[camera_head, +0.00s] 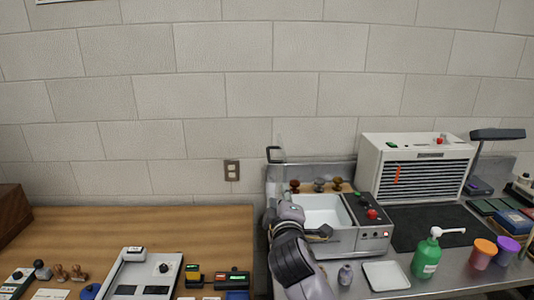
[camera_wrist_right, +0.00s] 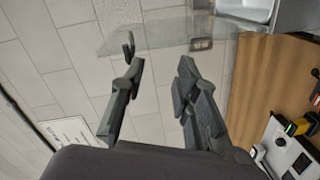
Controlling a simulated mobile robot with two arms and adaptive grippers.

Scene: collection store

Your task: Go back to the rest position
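My right arm rises from the bottom centre in the head view, with its gripper (camera_head: 271,212) at the left side of the white-basin unit (camera_head: 322,211). In the right wrist view the two dark fingers of this gripper (camera_wrist_right: 160,75) stand well apart, with nothing between their tips. A clear upright panel (camera_wrist_right: 165,32) lies beyond the fingertips; a small dark handle-like part (camera_wrist_right: 128,43) shows near one finger. I cannot tell whether that finger touches it. My left gripper is not in view.
A wooden table (camera_head: 150,226) with stamps and devices stands left. On the right metal counter are a white vented box (camera_head: 412,165), a green pump bottle (camera_head: 427,258), a white tray (camera_head: 386,276), orange (camera_head: 482,254) and purple cups (camera_head: 506,250), and a lamp (camera_head: 490,150).

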